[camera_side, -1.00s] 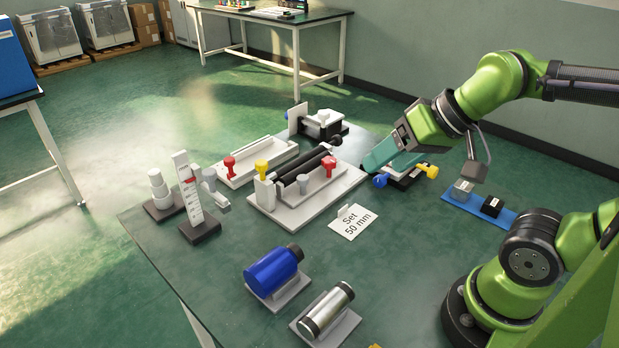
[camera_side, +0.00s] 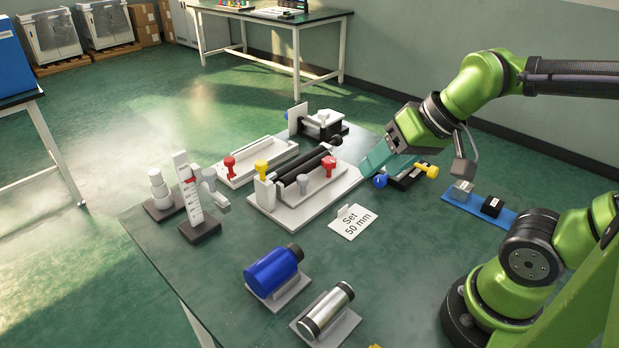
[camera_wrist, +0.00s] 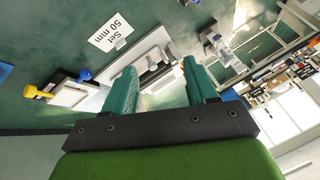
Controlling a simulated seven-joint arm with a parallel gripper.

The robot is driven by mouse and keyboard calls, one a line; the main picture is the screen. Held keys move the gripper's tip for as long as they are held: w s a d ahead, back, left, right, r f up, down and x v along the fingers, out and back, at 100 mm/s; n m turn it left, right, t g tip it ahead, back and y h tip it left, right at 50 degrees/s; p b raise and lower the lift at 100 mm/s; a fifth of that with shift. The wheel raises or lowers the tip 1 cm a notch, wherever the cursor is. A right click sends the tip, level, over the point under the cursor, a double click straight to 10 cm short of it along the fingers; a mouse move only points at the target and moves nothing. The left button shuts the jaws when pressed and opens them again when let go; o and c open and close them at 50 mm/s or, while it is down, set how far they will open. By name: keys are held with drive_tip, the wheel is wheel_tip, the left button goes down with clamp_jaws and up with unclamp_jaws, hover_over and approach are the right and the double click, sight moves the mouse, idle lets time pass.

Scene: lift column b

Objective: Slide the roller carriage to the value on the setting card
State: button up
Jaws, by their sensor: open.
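The setting card (camera_side: 353,222) reads "Set 50 mm"; it also shows in the wrist view (camera_wrist: 110,32). Behind it stands a white fixture (camera_side: 290,216) with black bars like rollers (camera_side: 304,167), a red knob (camera_side: 329,164) and a yellow knob (camera_side: 262,168). I cannot tell for sure which part is the roller carriage. My gripper (camera_side: 376,162) is in the air at the right end of this fixture, tilted down to the left. Its two teal fingers stand apart with nothing between them in the wrist view (camera_wrist: 160,78).
A black-and-white unit (camera_side: 408,178) with blue and yellow knobs lies under my gripper. An upright scale (camera_side: 190,192) with red marks stands left. A blue cylinder (camera_side: 272,271) and a metal cylinder (camera_side: 326,311) lie in front. A white tray (camera_side: 240,172) is behind.

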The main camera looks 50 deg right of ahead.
drive_tip(key=w+d+g, duration=0.2)
drive_tip(key=w+g, duration=0.1)
drive_tip(key=w, duration=0.8)
drive_tip(key=n+g+h, duration=0.2)
drive_tip(key=g, duration=0.2)
approach(304, 178)
wheel_tip(304, 178, down, 9)
drive_tip(key=shift+s+r, duration=0.1)
drive_tip(key=shift+r, duration=0.1)
clamp_jaws()
